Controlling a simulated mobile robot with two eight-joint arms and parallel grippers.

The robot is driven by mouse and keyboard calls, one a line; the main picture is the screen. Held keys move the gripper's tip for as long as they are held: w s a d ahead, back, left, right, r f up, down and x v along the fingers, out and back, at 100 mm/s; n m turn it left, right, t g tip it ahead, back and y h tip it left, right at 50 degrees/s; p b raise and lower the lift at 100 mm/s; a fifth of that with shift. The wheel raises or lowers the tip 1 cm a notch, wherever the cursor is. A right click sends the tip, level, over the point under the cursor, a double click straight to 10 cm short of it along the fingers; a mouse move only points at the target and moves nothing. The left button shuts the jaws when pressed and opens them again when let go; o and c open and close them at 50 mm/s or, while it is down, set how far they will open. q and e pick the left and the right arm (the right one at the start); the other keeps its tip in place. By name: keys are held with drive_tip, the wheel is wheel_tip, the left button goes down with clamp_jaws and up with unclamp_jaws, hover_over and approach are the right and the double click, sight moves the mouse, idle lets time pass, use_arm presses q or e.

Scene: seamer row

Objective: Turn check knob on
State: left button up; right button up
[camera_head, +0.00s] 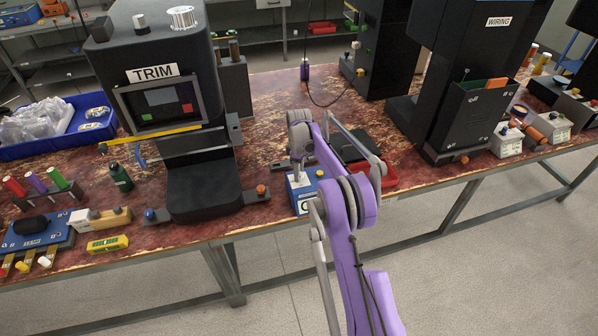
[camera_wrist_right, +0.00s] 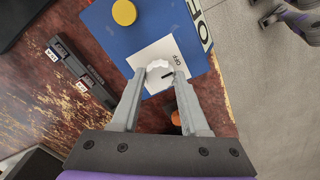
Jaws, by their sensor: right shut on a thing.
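The check knob (camera_wrist_right: 161,78) is a white knob with a dark pointer line, on a white plate marked "OFF" on top of a blue box (camera_wrist_right: 142,33). In the wrist view my right gripper (camera_wrist_right: 158,84) has its two grey fingers around the knob, shut on it. The pointer lies near the "OFF" lettering; its exact setting is hard to tell. In the head view the blue box (camera_head: 301,200) stands at the table's front edge, partly behind my purple right arm, and the knob is hidden. My left gripper is in neither view.
A yellow button (camera_wrist_right: 124,12) sits on the blue box beside the knob plate. The black TRIM machine (camera_head: 190,180) stands to the left and a red tray (camera_head: 385,180) to the right. The worn red-brown table (camera_head: 270,110) has bare room behind.

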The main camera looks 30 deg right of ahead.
clamp_jaws()
drive_tip(key=shift+m, duration=0.3)
drive_tip(key=m, duration=0.3)
drive_tip(key=shift+b, duration=0.3)
drive_tip(key=m, duration=0.9)
drive_tip(key=shift+b, duration=0.3)
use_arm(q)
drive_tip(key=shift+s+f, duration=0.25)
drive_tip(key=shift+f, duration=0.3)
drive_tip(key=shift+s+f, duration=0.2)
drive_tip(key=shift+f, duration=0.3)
use_arm(e)
drive_tip(key=shift+m, duration=2.7)
